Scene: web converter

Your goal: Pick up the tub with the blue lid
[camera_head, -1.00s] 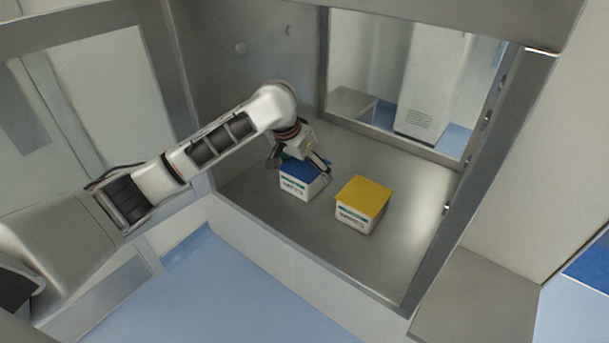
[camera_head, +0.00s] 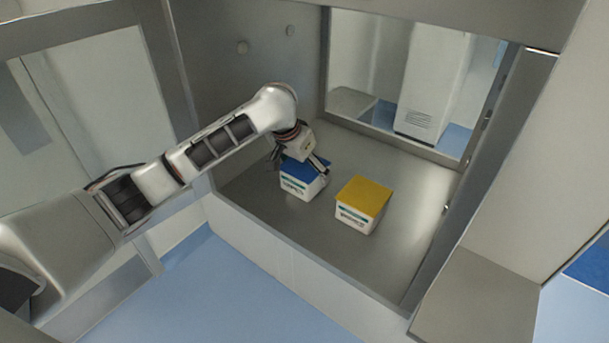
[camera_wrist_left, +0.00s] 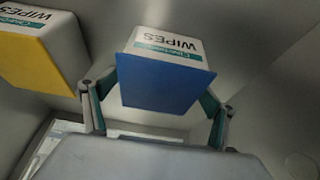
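The tub with the blue lid (camera_head: 298,187) is a white wipes box standing upright on the metal floor of the chamber. My left gripper (camera_head: 298,168) is right above it, with its two fingers apart on either side of the lid. In the left wrist view the blue lid (camera_wrist_left: 163,82) lies between the fingers of the left gripper (camera_wrist_left: 160,95). The fingertips are partly hidden by the lid, and I cannot tell whether they touch the tub. My right gripper is not in view.
A similar white tub with a yellow lid (camera_head: 363,201) stands just to the right, with a narrow gap. The chamber has a front ledge (camera_head: 290,262), a side wall on the left and a window (camera_head: 400,75) at the back. Bare metal floor (camera_head: 405,180) lies right of the tubs.

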